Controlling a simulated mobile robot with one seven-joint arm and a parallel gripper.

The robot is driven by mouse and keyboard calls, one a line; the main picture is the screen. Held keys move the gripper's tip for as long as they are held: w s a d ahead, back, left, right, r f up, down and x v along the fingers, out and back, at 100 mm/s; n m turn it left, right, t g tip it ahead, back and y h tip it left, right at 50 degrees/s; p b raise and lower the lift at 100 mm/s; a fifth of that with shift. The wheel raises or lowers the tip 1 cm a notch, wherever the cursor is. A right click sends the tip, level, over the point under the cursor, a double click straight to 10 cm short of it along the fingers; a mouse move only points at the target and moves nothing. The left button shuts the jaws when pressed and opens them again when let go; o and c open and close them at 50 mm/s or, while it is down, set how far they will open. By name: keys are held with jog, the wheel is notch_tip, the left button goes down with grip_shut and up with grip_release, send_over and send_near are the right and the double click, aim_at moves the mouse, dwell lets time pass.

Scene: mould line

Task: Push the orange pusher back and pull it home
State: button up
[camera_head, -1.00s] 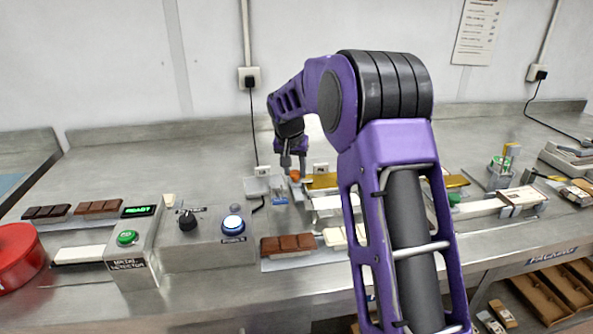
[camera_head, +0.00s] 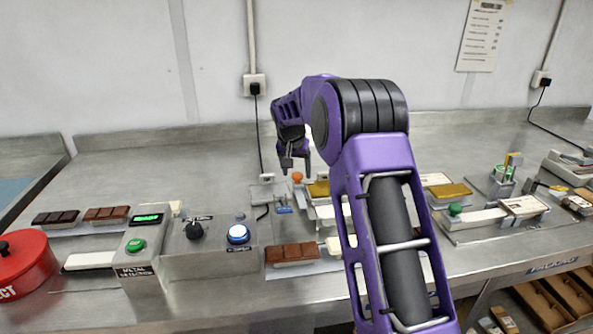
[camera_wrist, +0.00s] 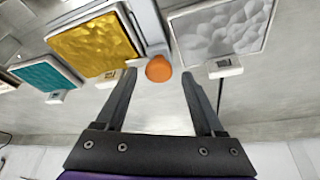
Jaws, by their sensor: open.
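The orange pusher (camera_head: 297,177) is a small round orange knob at the back of the bench, beside a gold block (camera_head: 318,189). In the wrist view the orange pusher (camera_wrist: 159,68) shows as a ball at the end of a grey bar, between the gold sheet (camera_wrist: 95,45) and a silver sheet (camera_wrist: 222,28). My gripper (camera_head: 295,169) is open and empty, close to the knob in the head view. In the wrist view my gripper (camera_wrist: 158,75) has one finger on each side of the knob in the picture. I see no contact; the exact depth is unclear.
A control box with a blue-lit button (camera_head: 238,233) and a green button (camera_head: 136,245) stands at the front. A red container (camera_head: 22,268) is at the left. Chocolate bars (camera_head: 292,253) lie near the front. The bench behind is clear.

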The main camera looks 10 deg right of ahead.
jog(key=p+v, duration=0.1)
jog(key=v, duration=1.6)
jog(key=shift+r, duration=0.2)
